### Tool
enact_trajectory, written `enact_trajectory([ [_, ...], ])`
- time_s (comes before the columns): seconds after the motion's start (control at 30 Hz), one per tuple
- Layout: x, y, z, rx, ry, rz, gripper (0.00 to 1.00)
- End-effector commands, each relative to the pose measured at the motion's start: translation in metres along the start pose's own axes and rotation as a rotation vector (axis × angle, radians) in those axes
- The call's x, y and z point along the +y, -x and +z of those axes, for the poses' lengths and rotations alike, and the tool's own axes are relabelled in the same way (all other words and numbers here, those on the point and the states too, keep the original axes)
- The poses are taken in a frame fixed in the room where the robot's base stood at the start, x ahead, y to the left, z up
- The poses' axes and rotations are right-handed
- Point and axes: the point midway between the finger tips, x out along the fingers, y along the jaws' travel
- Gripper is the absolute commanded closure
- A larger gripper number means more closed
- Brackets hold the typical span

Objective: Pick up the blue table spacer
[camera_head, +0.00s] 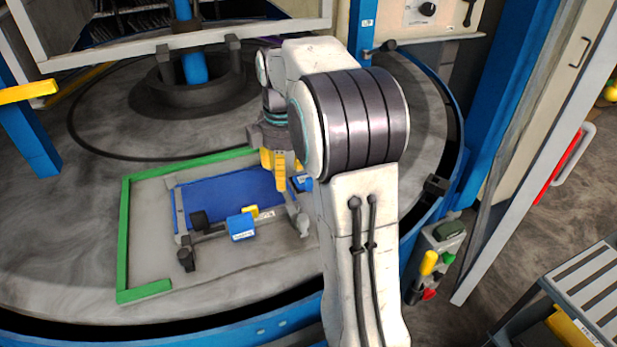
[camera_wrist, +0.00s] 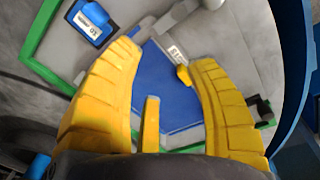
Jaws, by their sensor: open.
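A small blue block (camera_head: 241,226) with a white label lies in the head view, beside a dark lever and a yellow piece. Another small blue piece (camera_head: 301,183) shows partly behind my arm. A labelled blue block (camera_wrist: 90,22) is at the upper left of the wrist view, outside the fingers; I cannot tell which of the two it is, or which one is the table spacer. My gripper (camera_head: 281,178) has yellow fingers and is above the far right part of the flat blue plate (camera_head: 215,192). In the wrist view the fingers are apart, with nothing held between them.
A green border (camera_head: 124,240) frames the work area on the round grey table (camera_head: 50,225). Dark levers and a grey clamp (camera_head: 303,222) stand around the blue plate. A blue post (camera_head: 190,65) rises at the back. The left side of the table is clear.

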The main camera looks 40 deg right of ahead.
Motion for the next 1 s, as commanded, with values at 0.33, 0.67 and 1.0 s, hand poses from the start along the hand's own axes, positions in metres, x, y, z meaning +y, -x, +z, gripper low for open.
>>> enact_trajectory([
  [0.33,0.077,-0.041,0.03,-0.017,0.31,-0.077,0.48],
  [0.67,0.095,-0.066,0.042,-0.013,0.41,-0.101,0.48],
  [1.0,0.091,-0.094,0.045,-0.013,0.412,-0.103,0.48],
])
